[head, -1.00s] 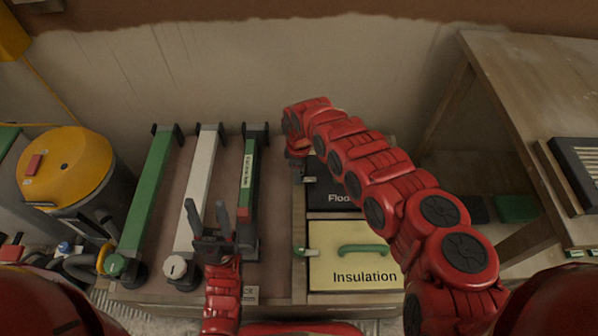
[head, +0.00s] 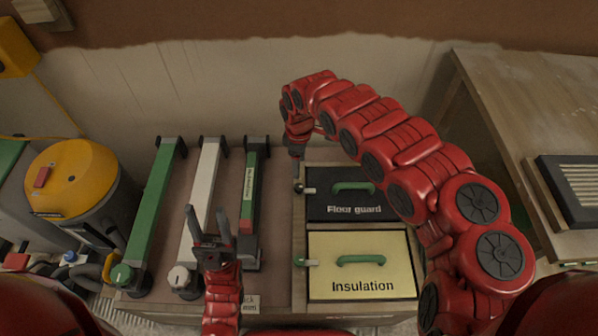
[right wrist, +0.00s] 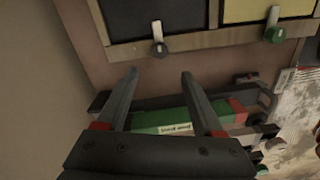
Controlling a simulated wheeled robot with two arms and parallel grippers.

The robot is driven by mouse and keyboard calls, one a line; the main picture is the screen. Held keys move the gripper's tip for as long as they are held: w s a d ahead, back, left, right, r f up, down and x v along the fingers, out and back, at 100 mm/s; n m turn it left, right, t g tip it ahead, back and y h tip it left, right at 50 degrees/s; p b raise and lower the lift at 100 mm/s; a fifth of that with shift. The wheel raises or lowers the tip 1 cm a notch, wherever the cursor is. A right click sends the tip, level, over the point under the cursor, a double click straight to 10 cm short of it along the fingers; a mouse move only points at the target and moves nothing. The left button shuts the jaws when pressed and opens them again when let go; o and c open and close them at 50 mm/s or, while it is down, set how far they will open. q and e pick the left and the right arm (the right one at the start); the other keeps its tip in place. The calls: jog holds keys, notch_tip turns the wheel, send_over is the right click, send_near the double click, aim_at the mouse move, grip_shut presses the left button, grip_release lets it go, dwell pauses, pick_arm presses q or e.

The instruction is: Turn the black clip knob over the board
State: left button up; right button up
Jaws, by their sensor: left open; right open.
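The black clip knob (head: 298,187) sits on the wooden frame at the left edge of the black "Floor guard" board (head: 340,208). In the right wrist view the knob (right wrist: 160,48) carries a pale lever pointing towards the dark board (right wrist: 165,15) and appearing to overlap its edge. My right gripper (head: 297,153) hangs behind the knob in the head view, apart from it. In the right wrist view its open, empty fingers (right wrist: 160,75) frame the space just below the knob. My left gripper (head: 207,222) is open and empty over the white bar.
The yellow "Insulation" board (head: 360,270) has a green clip knob (head: 304,262). Green (head: 155,205), white (head: 200,190) and dark green (head: 249,190) bars lie left of the boards. A yellow-topped canister (head: 75,178) stands far left, a wooden table (head: 520,110) right.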

notch_tip(320, 180, up, 6)
jog(key=shift+f+p, duration=0.15)
jog(key=shift+p, duration=0.25)
dwell(0.3)
